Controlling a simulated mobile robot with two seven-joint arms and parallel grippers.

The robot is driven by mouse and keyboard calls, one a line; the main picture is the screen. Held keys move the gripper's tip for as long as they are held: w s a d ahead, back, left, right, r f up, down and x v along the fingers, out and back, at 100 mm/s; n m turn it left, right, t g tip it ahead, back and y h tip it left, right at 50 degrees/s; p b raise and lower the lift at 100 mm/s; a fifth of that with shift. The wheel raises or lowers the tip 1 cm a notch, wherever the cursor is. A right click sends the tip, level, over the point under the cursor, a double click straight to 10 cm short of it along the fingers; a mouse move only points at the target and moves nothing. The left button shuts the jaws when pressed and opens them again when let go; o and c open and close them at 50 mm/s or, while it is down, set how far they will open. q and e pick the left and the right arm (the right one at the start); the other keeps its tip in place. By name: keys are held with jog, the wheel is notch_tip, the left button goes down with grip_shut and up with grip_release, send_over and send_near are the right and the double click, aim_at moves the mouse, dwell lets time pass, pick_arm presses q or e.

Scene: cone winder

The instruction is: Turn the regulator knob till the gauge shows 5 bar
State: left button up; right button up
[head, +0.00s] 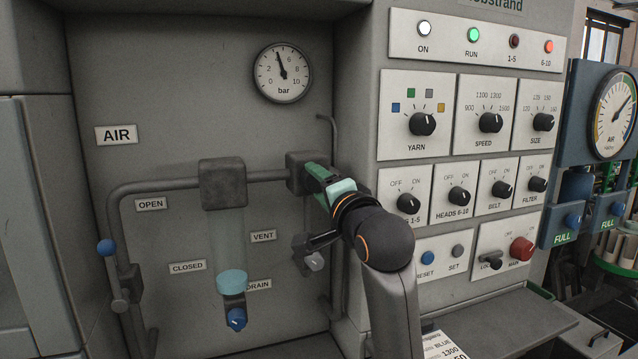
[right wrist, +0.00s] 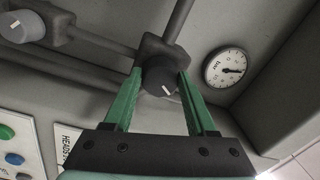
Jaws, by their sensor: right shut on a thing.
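The regulator knob (right wrist: 159,76) is dark grey with a white mark and sits on a pipe block. My right gripper (right wrist: 163,88) has its two green fingers on either side of the knob and is shut on it. In the head view the gripper (head: 318,172) hides the knob, in front of the dark regulator block (head: 301,166). The round white bar gauge (head: 283,73) is above on the grey wall. Its needle points up and slightly left, apparently between 4 and 5. The gauge also shows rotated in the right wrist view (right wrist: 225,67). My left gripper is out of view.
A blue-handled valve lever (head: 107,248) is at the left, and a filter bowl with a blue drain knob (head: 236,318) hangs below the pipe. The switch panel (head: 420,100) stands close to the right of my right arm. A second, larger AIR gauge (head: 614,115) is at the far right.

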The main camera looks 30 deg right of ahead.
dwell(0.3)
jog(key=o, duration=1.4)
jog(key=shift+b+v, duration=3.4)
jog(key=shift+v, duration=2.85)
